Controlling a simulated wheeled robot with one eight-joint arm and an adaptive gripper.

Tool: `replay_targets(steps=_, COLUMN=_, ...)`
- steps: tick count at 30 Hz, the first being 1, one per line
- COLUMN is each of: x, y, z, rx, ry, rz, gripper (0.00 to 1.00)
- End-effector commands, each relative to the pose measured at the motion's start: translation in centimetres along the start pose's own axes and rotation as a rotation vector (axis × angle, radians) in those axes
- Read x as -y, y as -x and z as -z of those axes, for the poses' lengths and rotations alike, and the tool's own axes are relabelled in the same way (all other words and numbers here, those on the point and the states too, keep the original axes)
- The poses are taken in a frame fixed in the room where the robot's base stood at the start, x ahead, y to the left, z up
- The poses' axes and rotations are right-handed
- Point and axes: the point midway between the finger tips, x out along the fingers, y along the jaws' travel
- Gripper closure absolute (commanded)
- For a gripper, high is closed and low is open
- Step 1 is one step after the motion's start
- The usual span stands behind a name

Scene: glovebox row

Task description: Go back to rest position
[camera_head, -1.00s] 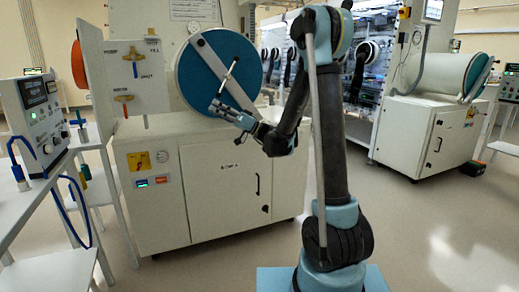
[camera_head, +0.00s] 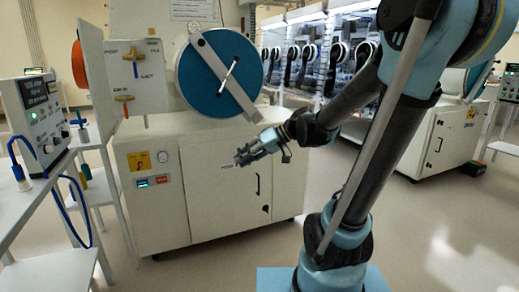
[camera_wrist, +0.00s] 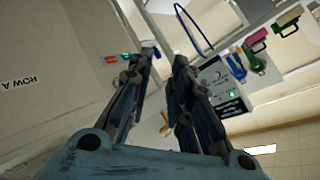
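My gripper (camera_head: 241,157) hangs in front of the white cabinet (camera_head: 200,205), below and apart from the round blue antechamber door (camera_head: 218,95). In the wrist view my gripper (camera_wrist: 163,60) shows its two fingers spread apart with nothing between them. The blue door carries a diagonal grey bar (camera_head: 208,58) with a silver handle (camera_head: 229,75) near its middle. My arm comes in from the right, and its upper part leaves the top right of the head view.
A white panel with valves (camera_head: 137,70) stands left of the door. A control box (camera_head: 34,113) sits on a table at far left, with blue cable. Glovebox windows with black gloves (camera_head: 310,55) run behind my arm. The floor (camera_head: 230,265) in front is clear.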

Motion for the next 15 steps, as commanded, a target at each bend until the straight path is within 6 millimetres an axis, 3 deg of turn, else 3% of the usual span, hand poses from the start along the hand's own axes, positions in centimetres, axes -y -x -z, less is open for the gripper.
replay_targets(steps=15, x=-7.0, y=6.7, z=-15.3, rx=0.188, ry=-0.283, rz=-0.547, gripper=0.81)
